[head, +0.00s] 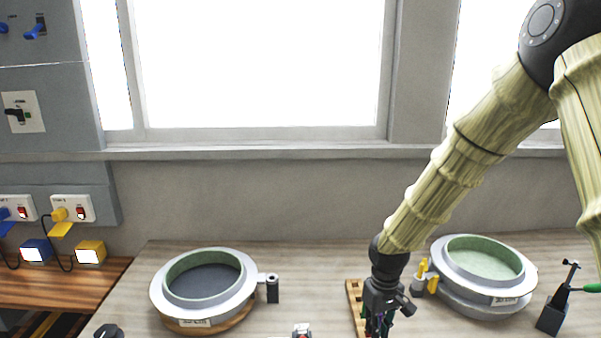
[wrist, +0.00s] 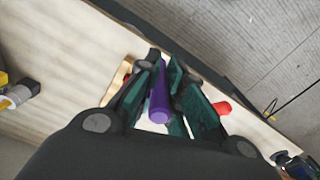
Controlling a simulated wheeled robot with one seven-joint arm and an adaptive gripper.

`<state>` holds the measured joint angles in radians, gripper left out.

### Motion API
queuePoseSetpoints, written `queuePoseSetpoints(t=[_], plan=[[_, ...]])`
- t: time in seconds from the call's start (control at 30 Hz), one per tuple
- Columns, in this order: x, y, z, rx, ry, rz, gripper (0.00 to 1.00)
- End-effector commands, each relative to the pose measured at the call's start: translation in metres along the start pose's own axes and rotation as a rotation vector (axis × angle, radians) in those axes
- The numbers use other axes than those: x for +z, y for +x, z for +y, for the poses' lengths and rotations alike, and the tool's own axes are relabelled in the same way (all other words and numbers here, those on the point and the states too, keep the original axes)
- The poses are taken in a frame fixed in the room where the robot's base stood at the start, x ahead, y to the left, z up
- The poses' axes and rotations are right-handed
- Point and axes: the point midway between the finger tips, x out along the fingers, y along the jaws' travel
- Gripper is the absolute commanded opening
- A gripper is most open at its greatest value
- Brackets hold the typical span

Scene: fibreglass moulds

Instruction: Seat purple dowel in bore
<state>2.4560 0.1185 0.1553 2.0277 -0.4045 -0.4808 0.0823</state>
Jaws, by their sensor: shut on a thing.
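The purple dowel (wrist: 158,100) is held lengthwise between the dark green fingers of my gripper (wrist: 165,85) in the wrist view. In the head view my gripper (head: 377,326) points down at the bottom edge, over or beside a wooden rack, and only a sliver of purple shows. The left mould (head: 203,290) has a side lug with a dark upright cylinder (head: 272,289) that seems to have a hole in its top; I cannot tell whether it is the bore. The right mould (head: 484,273) has a yellow piece (head: 422,270) at its lug. The dowel's far end is unclear.
The wooden rack (head: 354,299) stands just left of my gripper. A red piece (wrist: 222,107) lies beside the fingers in the wrist view. A dark clamp with a green handle (head: 553,311) stands at the right. Bench between left mould and rack is mostly clear.

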Motion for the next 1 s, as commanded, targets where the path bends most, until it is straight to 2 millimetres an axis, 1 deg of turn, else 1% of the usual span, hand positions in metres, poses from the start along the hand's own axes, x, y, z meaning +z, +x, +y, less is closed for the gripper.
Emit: queuePoseSetpoints(t=[0.03, 0.17, 0.27, 0.3, 0.4, 0.5, 0.6, 0.7, 1.0], plan=[[0.003, 0.011, -0.002, 0.0, 0.015, -0.004, 0.0], [0.01, 0.04, -0.007, -0.001, 0.072, -0.005, 0.0], [0.018, 0.069, -0.012, -0.002, 0.126, -0.006, 0.0], [0.022, 0.082, -0.014, -0.001, 0.152, -0.007, 0.0], [0.032, 0.112, -0.019, 0.001, 0.218, -0.005, 0.0], [0.041, 0.134, -0.022, 0.004, 0.267, -0.003, 0.0], [0.047, 0.148, -0.025, 0.006, 0.303, 0.001, 0.0], [0.05, 0.155, -0.025, 0.007, 0.323, 0.003, 0.0], [0.051, 0.157, -0.026, 0.007, 0.329, 0.005, 0.0]])
